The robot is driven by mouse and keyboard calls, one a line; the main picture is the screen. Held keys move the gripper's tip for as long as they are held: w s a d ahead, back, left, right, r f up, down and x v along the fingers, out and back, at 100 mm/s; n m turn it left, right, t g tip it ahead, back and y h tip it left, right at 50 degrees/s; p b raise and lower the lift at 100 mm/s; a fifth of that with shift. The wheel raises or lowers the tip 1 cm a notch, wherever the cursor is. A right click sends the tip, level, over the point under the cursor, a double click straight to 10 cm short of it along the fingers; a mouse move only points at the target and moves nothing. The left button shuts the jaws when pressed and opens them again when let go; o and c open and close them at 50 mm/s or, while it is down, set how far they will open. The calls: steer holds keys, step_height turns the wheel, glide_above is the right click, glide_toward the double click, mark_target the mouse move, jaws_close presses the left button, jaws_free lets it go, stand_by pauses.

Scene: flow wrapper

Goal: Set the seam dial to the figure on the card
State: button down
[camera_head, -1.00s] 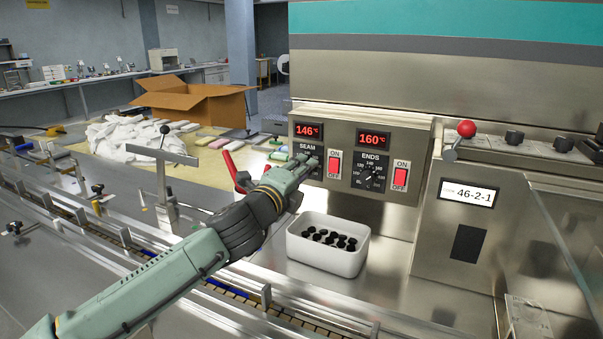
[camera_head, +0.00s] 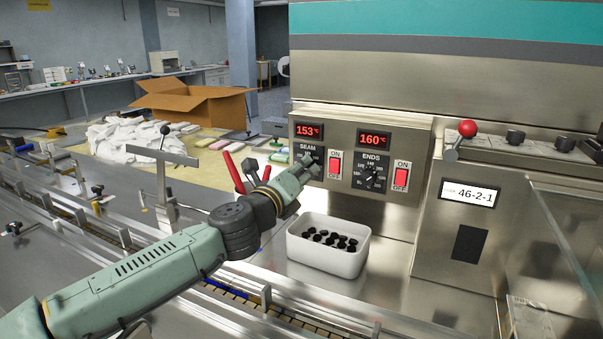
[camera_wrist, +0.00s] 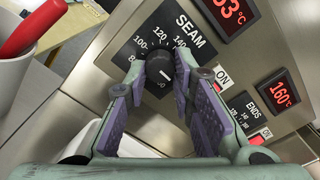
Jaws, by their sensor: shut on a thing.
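The seam dial (camera_wrist: 160,66) is a black knob with a white pointer line on a dark scale plate marked SEAM, seen in the wrist view. My gripper (camera_wrist: 158,88) has its two purple-padded fingers on either side of this knob and is shut on it. In the head view my gripper (camera_head: 303,170) hides most of the dial. The red seam readout (camera_head: 308,131) above it shows 153 °C. I cannot make out a seam figure on any card.
Right of the seam dial are its red ON/OFF switch (camera_head: 335,165), the ends dial (camera_head: 372,176) and the ends readout (camera_head: 373,139) at 160 °C. A white bin (camera_head: 327,262) of black pieces stands below. Red handles (camera_head: 233,172) rise beside my wrist.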

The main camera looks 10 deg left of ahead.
steer(key=c, duration=1.4)
jaws_free()
steer(key=shift+o, duration=0.2)
steer(key=s+a, duration=0.2)
steer(key=s, duration=0.9)
steer(key=shift+s+a, duration=0.15)
steer(key=shift+s, duration=0.25)
steer(key=shift+s, duration=0.1)
